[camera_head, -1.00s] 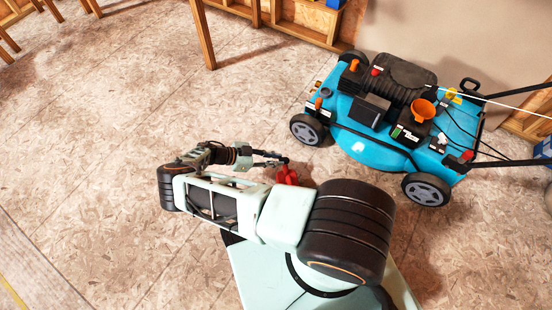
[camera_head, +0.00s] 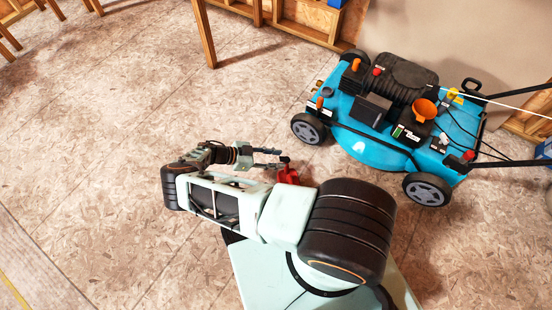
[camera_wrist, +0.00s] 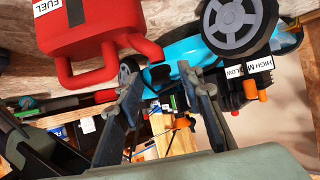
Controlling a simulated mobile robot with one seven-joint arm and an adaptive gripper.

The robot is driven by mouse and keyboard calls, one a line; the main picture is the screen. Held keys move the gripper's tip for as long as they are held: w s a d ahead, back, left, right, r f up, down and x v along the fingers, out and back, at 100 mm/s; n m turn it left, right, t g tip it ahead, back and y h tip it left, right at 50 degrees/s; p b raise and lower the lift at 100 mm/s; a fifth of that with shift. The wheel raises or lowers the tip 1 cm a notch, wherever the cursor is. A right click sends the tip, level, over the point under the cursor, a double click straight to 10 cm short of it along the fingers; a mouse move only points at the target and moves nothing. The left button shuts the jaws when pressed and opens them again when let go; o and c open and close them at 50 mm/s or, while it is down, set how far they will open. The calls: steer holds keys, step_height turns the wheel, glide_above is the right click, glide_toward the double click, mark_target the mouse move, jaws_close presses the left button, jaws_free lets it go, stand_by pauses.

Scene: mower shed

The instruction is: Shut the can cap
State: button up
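The red fuel can (camera_head: 289,176) stands on the floor just beyond my forearm in the head view, its lower part hidden by my arm. In the wrist view the can (camera_wrist: 85,28) fills the upper left, appearing upside down, with a "FUEL" label and red handle or spout parts hanging toward my fingers. In the head view my gripper (camera_head: 270,158) is close to the top of the can. A small dark piece (camera_head: 284,159) sits there; I cannot tell whether it is the cap or a fingertip.
A blue lawn mower (camera_head: 375,120) with an orange funnel (camera_head: 424,109) stands to the right, a short way from the can. The wrist view shows its wheel (camera_wrist: 238,22). Wooden shelving (camera_head: 300,20) is at the back. The floor to the left is clear.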

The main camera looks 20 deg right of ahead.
steer(key=v, duration=1.2)
steer(key=shift+r, duration=0.1)
